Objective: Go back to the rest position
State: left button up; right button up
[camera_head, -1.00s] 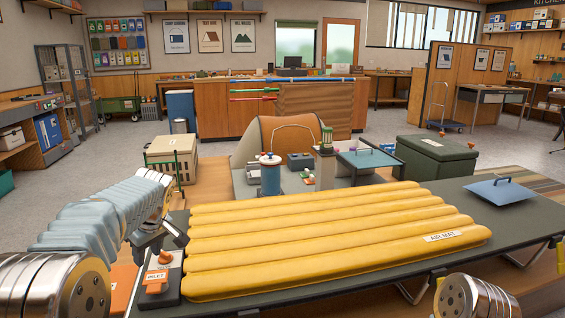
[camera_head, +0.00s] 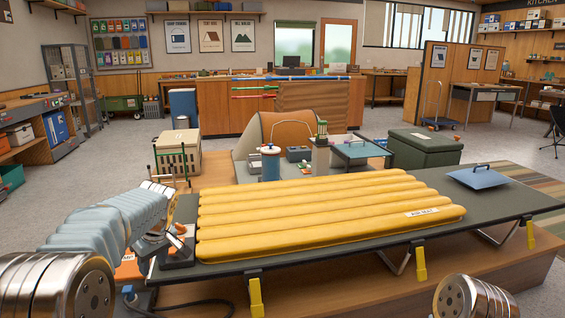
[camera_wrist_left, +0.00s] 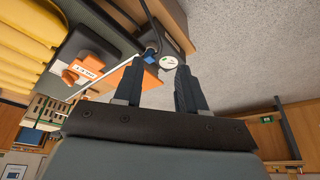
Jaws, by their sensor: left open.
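My left gripper (camera_head: 150,248) is at the lower left in the head view, beside the left end of the cot. In the left wrist view its two dark fingers (camera_wrist_left: 157,90) stand apart with nothing between them. The yellow air mat (camera_head: 320,215) lies flat on the dark cot (camera_head: 480,205). An orange valve piece on a dark block (camera_head: 178,250) sits at the mat's left end, close to my left gripper and partly hidden by it. That orange piece (camera_wrist_left: 80,72) also shows in the left wrist view. My right gripper is not in view.
A blue lidded panel (camera_head: 478,177) lies on the cot's right part. A black hose (camera_head: 205,303) lies below the cot's front left edge. Behind the cot are a small tent (camera_head: 285,132), a blue-topped table (camera_head: 362,150) and a dark green chest (camera_head: 425,147). Grey floor (camera_head: 40,210) is open at left.

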pick_arm(q)
jog(key=s+d+f+m+g+h, duration=0.1)
jog(key=s+d+f+m+h, duration=0.2)
jog(key=f, duration=1)
jog(key=s+d+f+m, duration=0.25)
jog(key=d+f, duration=0.25)
jog(key=f, duration=0.7)
jog(key=s+d+f+m+h, duration=0.1)
jog(key=s+d+f, duration=0.3)
jog(key=s, duration=0.3)
jog(key=s+d+f+m+h, duration=0.1)
jog(key=s+d+f, duration=0.3)
jog(key=s, duration=0.4)
jog(key=s+d+f+m+h, duration=0.2)
jog(key=s+d+f, duration=0.3)
jog(key=s, duration=0.3)
jog(key=shift+g+h, duration=0.3)
jog(key=shift+h, duration=0.1)
jog(key=shift+o, duration=0.4)
jog(key=shift+f, duration=0.1)
